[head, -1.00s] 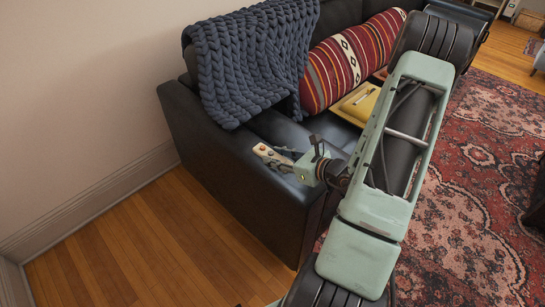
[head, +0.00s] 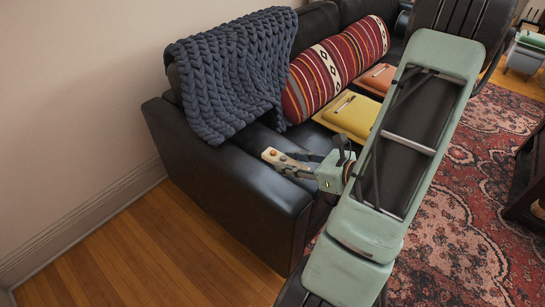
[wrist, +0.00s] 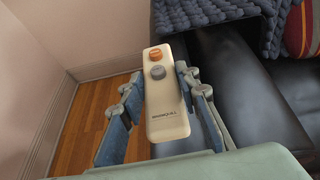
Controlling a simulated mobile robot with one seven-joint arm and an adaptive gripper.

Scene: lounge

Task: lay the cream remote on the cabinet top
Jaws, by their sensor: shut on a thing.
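The cream remote (wrist: 166,98) shows large in the wrist view, with an orange button and a grey button near its far end. My gripper (wrist: 160,90) is shut on it, with a blue-padded finger along each side. In the head view the cream remote (head: 277,158) sticks out past my gripper (head: 296,165), above the near arm and seat of the black sofa (head: 215,190). The wrist view shows the remote apart from the sofa surface below it. I cannot make out the cabinet top in these frames.
A dark knitted blanket (head: 235,70) hangs over the sofa back. Wood floor (head: 150,250) is clear at left; a red patterned rug (head: 460,220) lies at right.

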